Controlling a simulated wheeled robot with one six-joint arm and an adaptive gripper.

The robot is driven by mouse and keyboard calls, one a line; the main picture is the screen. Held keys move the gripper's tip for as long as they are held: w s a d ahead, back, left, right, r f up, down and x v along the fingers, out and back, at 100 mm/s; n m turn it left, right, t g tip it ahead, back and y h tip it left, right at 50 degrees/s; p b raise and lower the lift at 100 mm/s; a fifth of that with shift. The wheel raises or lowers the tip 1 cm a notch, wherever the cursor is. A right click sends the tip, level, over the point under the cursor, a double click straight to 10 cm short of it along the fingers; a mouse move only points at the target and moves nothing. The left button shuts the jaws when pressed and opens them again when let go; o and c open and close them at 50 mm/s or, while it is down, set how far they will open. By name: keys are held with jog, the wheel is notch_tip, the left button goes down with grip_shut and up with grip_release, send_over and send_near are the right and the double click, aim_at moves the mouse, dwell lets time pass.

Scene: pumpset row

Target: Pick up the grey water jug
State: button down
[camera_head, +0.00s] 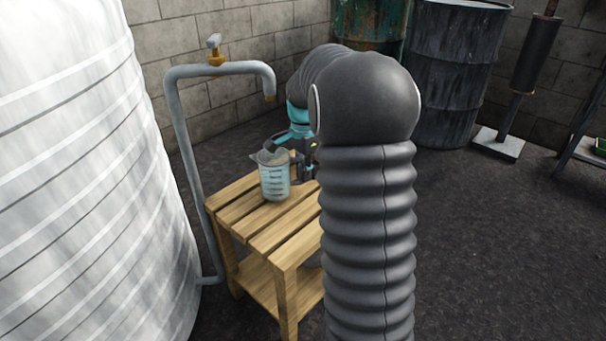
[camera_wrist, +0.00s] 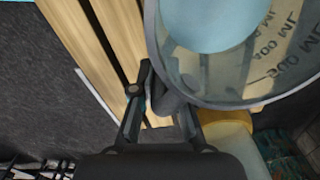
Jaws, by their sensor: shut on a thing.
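The grey water jug (camera_head: 273,183) is a see-through measuring jug with dark volume marks and pale blue water in it. It stands upright at the back of the slatted wooden table (camera_head: 243,212), or very close above it; I cannot tell which. My gripper (camera_head: 301,164) is at the jug's right side in the head view, partly hidden by my arm. In the wrist view the jug (camera_wrist: 250,84) fills the upper right, and my gripper (camera_wrist: 155,98) is shut on its grey handle, which the fingers mostly hide.
A bent grey pipe with a tap (camera_head: 214,52) rises behind the table, its spout (camera_head: 270,92) above the jug. A large white ribbed tank (camera_head: 85,190) stands close at left. Dark drums (camera_head: 452,75) stand at the back. Floor at right (camera_head: 500,250) is clear.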

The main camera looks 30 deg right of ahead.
jog(key=shift+r, duration=1.4)
jog(key=s+d+r+p, duration=0.1)
jog(key=s+d+r, duration=0.5)
jog(key=s+d, duration=0.1)
jog(key=shift+s+d+r, duration=0.2)
jog(key=shift+d+r, duration=0.15)
jog(key=shift+d, duration=0.55)
jog(key=shift+d, duration=0.1)
jog(key=c, duration=1.7)
grip_release()
grip_shut()
